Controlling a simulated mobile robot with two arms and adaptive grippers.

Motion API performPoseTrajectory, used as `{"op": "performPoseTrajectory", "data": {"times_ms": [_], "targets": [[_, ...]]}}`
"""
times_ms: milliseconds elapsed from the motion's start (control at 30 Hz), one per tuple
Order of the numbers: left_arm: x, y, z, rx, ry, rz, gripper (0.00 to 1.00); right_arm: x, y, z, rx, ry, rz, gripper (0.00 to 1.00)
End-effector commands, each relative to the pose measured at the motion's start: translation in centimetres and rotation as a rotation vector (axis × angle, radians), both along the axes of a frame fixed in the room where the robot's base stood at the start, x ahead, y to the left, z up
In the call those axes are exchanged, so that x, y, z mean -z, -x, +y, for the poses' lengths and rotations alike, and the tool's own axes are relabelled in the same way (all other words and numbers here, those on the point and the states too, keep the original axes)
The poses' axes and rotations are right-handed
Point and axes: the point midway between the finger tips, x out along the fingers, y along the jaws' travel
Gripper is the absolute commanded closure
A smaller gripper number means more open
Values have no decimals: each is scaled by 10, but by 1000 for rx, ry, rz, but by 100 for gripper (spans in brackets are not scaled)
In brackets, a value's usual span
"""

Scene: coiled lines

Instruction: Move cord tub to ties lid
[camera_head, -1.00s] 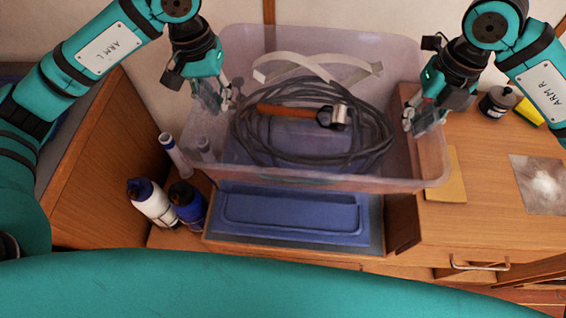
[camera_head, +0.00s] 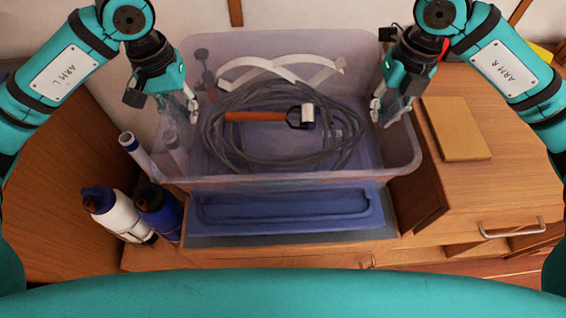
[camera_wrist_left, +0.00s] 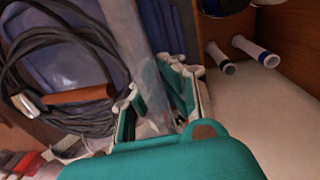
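The cord tub (camera_head: 285,50) is a large translucent bin with a coiled dark cord (camera_head: 225,150), an orange-handled tool (camera_head: 255,116) and pale strips (camera_head: 255,65) inside. My left gripper (camera_head: 192,107) is at its left wall and my right gripper (camera_head: 376,108) at its right wall. In the left wrist view, the fingers of my left gripper (camera_wrist_left: 155,105) sit either side of the clear tub wall (camera_wrist_left: 143,65). The right fingers appear closed on the opposite wall. The blue ties lid (camera_head: 290,222) shows below the tub's front edge; its rear part is behind the tub. Any gap between them is unclear.
A white bottle (camera_head: 118,215) and a blue bottle (camera_head: 160,212) stand left of the lid. White tubes (camera_head: 136,150) stand close to the tub's left front corner. A tan pad (camera_head: 455,128) lies on the wooden cabinet top to the right. A wooden panel rises at far left.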

Motion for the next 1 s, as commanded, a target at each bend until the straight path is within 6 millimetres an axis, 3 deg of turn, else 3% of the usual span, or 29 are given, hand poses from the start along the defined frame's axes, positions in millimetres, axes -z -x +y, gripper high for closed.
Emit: {"op": "performPoseTrajectory", "data": {"times_ms": [100,633,1000], "targets": [[12,-1,1,-1,0,-3,100,12,-1,0,1,0,-3,100],[13,-1,1,-1,0,-3,100,13,0,0,1,0,-2,100],[29,-1,1,-1,0,-3,100,29,0,0,1,0,-2,100]]}}
